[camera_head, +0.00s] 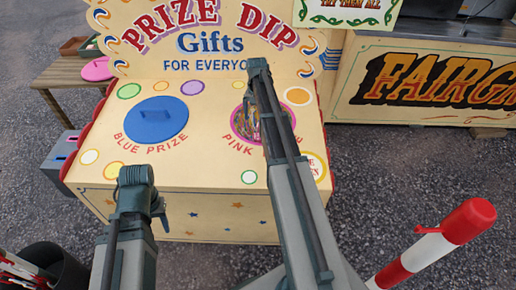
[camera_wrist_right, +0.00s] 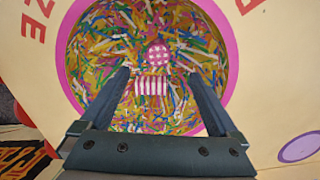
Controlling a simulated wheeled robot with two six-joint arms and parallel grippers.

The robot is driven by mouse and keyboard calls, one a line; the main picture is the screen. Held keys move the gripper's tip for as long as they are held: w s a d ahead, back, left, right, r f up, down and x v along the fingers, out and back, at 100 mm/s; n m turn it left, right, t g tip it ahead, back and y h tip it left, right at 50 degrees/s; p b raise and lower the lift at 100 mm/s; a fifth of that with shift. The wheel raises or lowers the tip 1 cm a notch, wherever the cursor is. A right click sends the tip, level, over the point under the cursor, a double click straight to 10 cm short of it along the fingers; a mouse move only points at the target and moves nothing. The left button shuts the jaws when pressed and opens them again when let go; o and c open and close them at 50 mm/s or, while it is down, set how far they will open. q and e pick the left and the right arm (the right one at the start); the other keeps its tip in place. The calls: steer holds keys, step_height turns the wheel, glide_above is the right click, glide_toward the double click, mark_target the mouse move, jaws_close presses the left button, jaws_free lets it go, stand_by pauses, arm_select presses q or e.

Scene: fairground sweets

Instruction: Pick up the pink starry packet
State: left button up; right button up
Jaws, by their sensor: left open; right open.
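The pink prize hole, with its pink rim (camera_wrist_right: 232,72), is open and full of coloured paper shreds (camera_wrist_right: 100,55). On the shreds lie a round pink-and-white checked packet (camera_wrist_right: 158,55) and, just nearer, a pink-and-white striped packet (camera_wrist_right: 152,87). I see no stars on either; the pattern is too small to be sure. My right gripper (camera_wrist_right: 158,76) is open over the hole, its fingers either side of the striped packet in the picture, gripping nothing. In the head view my right arm hides part of the hole. My left gripper (camera_head: 160,212) is open by the stall's front left.
A blue lid (camera_head: 156,119) covers the blue prize hole. A pink lid (camera_head: 97,69) lies on a wooden side table (camera_head: 62,76). The sign board (camera_head: 205,45) rises behind the counter. A red-and-white post (camera_head: 435,245) stands at lower right.

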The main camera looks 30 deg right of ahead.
mark_target(258, 137)
steer(key=f+b, duration=1.4)
steer(key=shift+d+f, duration=0.1)
steer(key=shift+d, duration=0.1)
stand_by(0.3)
steer(key=c, duration=1.5)
steer(key=shift+o, duration=0.2)
steer(key=shift+r+p, duration=0.2)
steer(key=shift+p, duration=0.1)
step_height(258, 137, up, 10)
steer(key=p, duration=0.9)
steer(key=shift+p, duration=0.4)
